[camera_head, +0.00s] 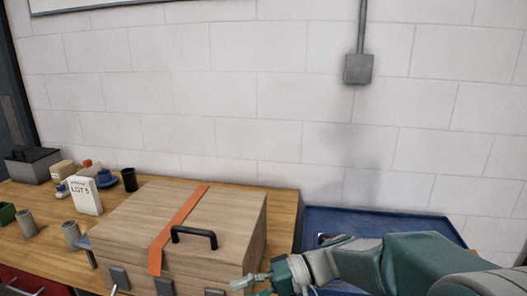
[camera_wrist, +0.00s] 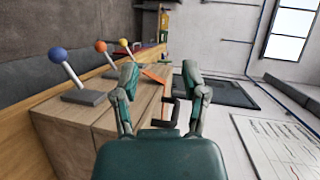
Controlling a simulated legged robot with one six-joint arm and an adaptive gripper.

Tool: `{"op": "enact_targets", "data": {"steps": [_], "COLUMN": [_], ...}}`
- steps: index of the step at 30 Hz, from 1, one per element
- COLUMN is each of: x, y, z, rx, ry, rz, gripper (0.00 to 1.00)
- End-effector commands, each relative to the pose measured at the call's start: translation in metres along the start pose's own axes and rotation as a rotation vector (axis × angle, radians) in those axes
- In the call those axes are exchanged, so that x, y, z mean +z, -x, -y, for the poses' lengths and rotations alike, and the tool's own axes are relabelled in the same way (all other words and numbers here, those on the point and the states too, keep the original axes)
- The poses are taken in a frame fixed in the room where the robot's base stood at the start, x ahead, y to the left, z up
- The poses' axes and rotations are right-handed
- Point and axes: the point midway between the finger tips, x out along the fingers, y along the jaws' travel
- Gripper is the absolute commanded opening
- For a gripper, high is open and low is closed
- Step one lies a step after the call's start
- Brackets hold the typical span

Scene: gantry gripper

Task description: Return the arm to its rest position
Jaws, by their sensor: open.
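My gripper (camera_head: 262,281) is at the bottom of the head view, at the end of my green and grey arm, which comes in from the lower right. It is in front of the right part of a wooden box with a black handle (camera_head: 194,236) and an orange strap (camera_head: 178,229). In the wrist view, the two fingers of my gripper (camera_wrist: 159,76) are spread apart with nothing between their tips. The black handle (camera_wrist: 176,107) shows partly behind the fingers. The gripper looks apart from it.
A blue tray (camera_head: 385,218) lies behind my arm. A white sign (camera_head: 86,195), a black cup (camera_head: 129,179) and a grey bin (camera_head: 32,165) stand on the wooden table. Levers with blue (camera_wrist: 57,55), orange (camera_wrist: 100,46) and yellow knobs show in the wrist view.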

Motion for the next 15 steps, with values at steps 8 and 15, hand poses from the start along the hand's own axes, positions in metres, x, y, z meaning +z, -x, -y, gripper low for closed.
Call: {"op": "enact_targets", "data": {"steps": [8, 15], "x": [0.039, 0.087], "y": [0.007, 0.038], "z": [-0.009, -0.031], "rx": [0.257, 0.656], "ry": [-0.033, -0.050], "rz": [0.016, -0.061], "gripper": [0.57, 0.57]}}
